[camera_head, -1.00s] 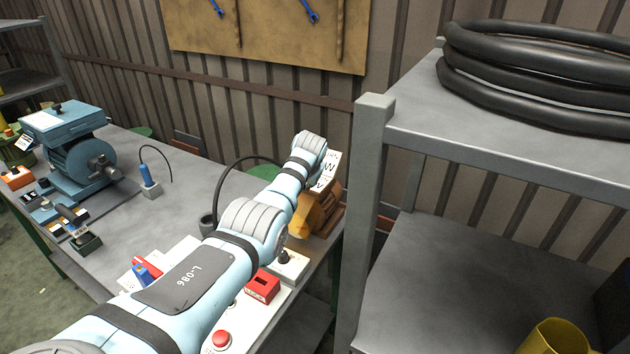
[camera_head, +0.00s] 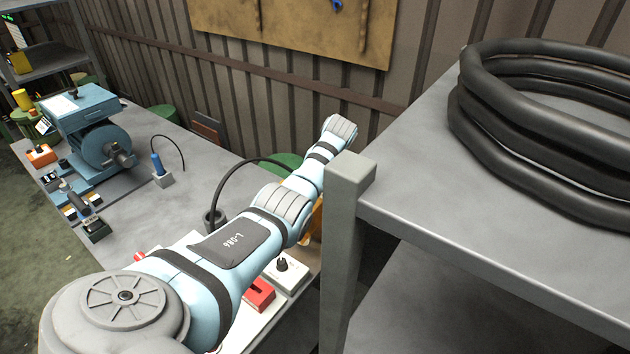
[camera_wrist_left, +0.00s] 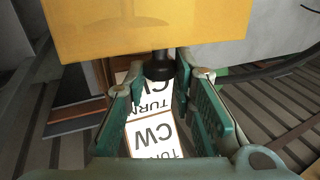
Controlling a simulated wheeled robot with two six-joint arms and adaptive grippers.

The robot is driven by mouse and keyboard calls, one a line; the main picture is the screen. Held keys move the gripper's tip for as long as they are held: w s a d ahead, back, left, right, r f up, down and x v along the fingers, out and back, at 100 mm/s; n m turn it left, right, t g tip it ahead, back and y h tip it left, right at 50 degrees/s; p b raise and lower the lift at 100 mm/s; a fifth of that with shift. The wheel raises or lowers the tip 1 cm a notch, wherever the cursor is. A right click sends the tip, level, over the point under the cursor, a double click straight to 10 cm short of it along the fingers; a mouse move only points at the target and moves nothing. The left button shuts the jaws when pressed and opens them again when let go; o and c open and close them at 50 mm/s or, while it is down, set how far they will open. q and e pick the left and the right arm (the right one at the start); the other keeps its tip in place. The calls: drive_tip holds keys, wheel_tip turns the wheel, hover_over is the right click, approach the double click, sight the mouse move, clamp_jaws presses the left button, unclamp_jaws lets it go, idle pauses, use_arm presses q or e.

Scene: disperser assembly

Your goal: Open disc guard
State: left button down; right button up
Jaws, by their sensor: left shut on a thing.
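The yellow disc guard (camera_wrist_left: 150,28) fills the top of the left wrist view, with a short black knob (camera_wrist_left: 158,69) below its lower edge. My left gripper (camera_wrist_left: 160,80) has its green fingers on either side of the knob and is shut on it. In the head view only a sliver of the yellow guard (camera_head: 317,220) shows beside my left arm, which reaches over the bench. The left fingers are hidden there behind the arm. Whether the guard is tilted cannot be told. My right gripper is not in view.
A white "TURN CW" label (camera_wrist_left: 155,135) lies beyond the fingers. A grey shelf post (camera_head: 346,240) stands close right of my arm, with coiled black hose (camera_head: 540,130) on the shelf. A blue machine (camera_head: 95,135) stands at the bench's left; the bench middle (camera_head: 150,235) is mostly clear.

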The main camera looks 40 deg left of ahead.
use_arm(q)
drive_tip(key=shift+w, duration=0.1)
drive_tip(key=c, duration=1.6)
unclamp_jaws()
drive_tip(key=shift+o, duration=1)
drive_tip(key=shift+w+f, duration=0.1)
drive_tip(key=v, duration=1.2)
drive_tip(key=shift+a, duration=0.1)
